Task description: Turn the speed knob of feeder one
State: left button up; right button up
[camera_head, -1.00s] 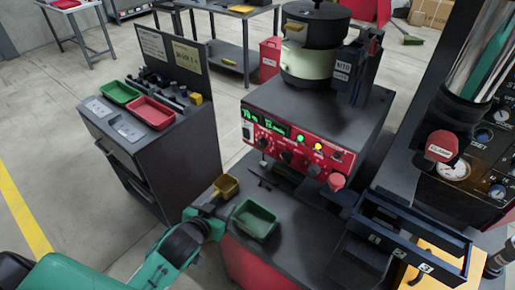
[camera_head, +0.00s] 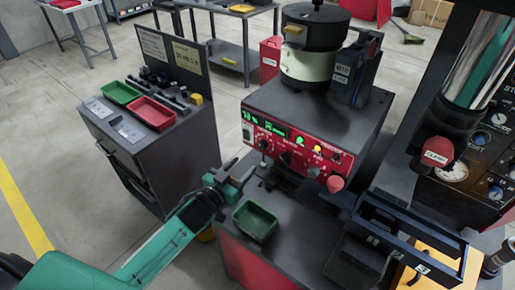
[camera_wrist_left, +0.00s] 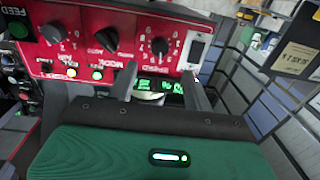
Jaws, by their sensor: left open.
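The feeder (camera_head: 320,115) has a red front panel (camera_head: 318,153) with a row of dark knobs, a green display and lit buttons. The leftmost dark knob (camera_head: 264,144) is by the display. In the left wrist view the panel appears upside down, and that knob (camera_wrist_left: 160,47) has a scale around it and a label that looks like SPEED. My left gripper (camera_head: 238,172) is open and empty, in front of the panel's left end. In the wrist view its fingers (camera_wrist_left: 158,80) point at the panel below the knob, apart from it. My right gripper is not in view.
A green tray (camera_head: 255,222) sits on the bench just right of my left gripper. A dark cabinet (camera_head: 150,165) with green and red trays stands to the left. A dark rail (camera_head: 405,220) and a red clamp knob (camera_head: 437,150) are to the right.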

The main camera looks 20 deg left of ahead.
aim_at(260, 147)
pick_arm(q)
jog(key=p+x, duration=0.1)
jog(key=x, duration=0.8)
jog(key=shift+p, duration=0.4)
jog(key=shift+c, duration=0.4)
jog(key=c, duration=0.9)
jog(key=shift+m, duration=0.4)
jog(key=shift+m+b, duration=0.4)
jog(key=shift+m, duration=2.2)
